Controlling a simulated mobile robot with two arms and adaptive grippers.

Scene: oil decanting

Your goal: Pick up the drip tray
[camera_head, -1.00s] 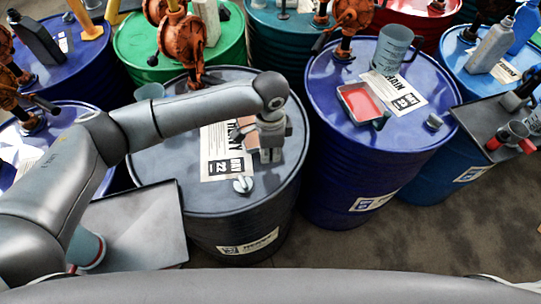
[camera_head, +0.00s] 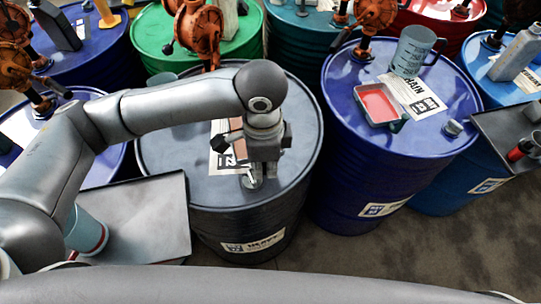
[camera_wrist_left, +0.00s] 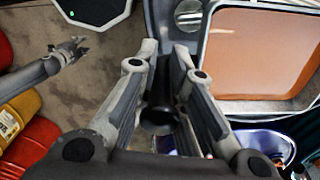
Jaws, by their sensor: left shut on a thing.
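My left gripper (camera_head: 254,178) hangs over the dark grey drum in the head view. In the left wrist view its fingers (camera_wrist_left: 160,100) are closed around a dark, rounded grip at the side of the drip tray (camera_wrist_left: 207,60). The tray is pale-rimmed, shallow and rectangular, with orange-brown content. In the head view only a brownish strip of the tray (camera_head: 237,126) shows behind the gripper; the rest is hidden. I cannot tell whether it touches the drum top. My right gripper (camera_wrist_left: 76,46) shows small in the left wrist view; its jaw state is unclear.
The dark grey drum (camera_head: 180,165) has a label and a bung near its front rim. A blue drum (camera_head: 345,160) at right carries a red-filled tray (camera_head: 380,103) and a measuring jug (camera_head: 411,50). A grey side platform (camera_head: 150,215) stands at front left. Floor is clear between drums.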

